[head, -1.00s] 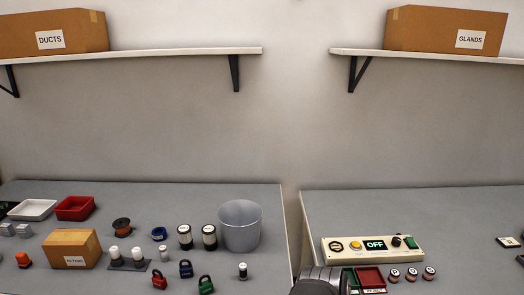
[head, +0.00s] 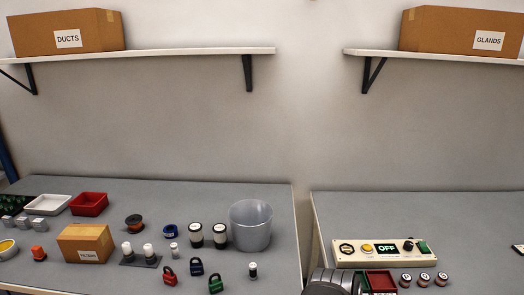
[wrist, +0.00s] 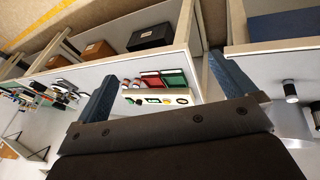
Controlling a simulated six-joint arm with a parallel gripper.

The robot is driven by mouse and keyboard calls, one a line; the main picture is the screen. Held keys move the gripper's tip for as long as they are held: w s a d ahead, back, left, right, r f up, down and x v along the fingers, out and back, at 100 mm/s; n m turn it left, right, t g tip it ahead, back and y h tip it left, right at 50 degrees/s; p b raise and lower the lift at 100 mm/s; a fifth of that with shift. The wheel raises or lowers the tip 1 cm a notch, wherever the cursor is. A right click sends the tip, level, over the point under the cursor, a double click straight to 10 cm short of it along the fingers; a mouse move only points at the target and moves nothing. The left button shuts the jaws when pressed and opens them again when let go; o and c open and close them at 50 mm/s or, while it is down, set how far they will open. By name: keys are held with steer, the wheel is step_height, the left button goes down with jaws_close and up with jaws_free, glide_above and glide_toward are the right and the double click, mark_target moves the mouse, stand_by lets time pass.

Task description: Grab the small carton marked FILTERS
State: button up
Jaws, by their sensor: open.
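The small carton marked FILTERS (head: 85,240) is a brown box standing on the left table in the head view, with a white label on its front. It is closed and nothing is gripping it. My gripper (wrist: 161,68) is open and empty in the wrist view, its two blue fingers spread wide apart. The control panel shows between the fingers in that view, and I cannot make out the carton there. In the head view only part of my arm shows at the bottom, right of the carton and well away from it.
White-capped cylinders (head: 138,255) stand close right of the carton, and an orange item (head: 39,253) lies left. Red (head: 169,276), blue and green padlocks lie in front to the right. A grey bucket (head: 250,226) stands farther right. A gap separates the tables; the right one holds a control panel (head: 378,252).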

steer(key=w+a+r+n+y, duration=0.1)
steer(key=w+a+r+n, duration=0.15)
steer(key=w, duration=0.55)
steer(key=w+a+r+n+y, duration=0.1)
steer(key=w+a+r, duration=0.15)
steer(key=w, duration=0.45)
steer(key=w+a+r+n+y, duration=0.15)
steer(key=w+a, duration=0.25)
steer(key=w, duration=0.4)
steer(key=w+a+r+n+y, duration=0.1)
steer(key=w+a+n, duration=0.2)
steer(key=w+a, duration=0.55)
steer(key=w+a+r+n+y, duration=0.1)
steer(key=w+a+n+y, duration=0.3)
steer(key=a, duration=0.8)
steer(key=n+g+y, duration=0.2)
steer(key=n+g, duration=0.1)
steer(key=n, duration=0.4)
glide_above(83, 231)
steer(key=d, duration=0.9)
steer(key=x, duration=1.2)
steer(key=shift+s, duration=0.1)
steer(key=shift+d+x, duration=0.2)
steer(key=shift+x, duration=2.75)
steer(key=shift+f, duration=0.1)
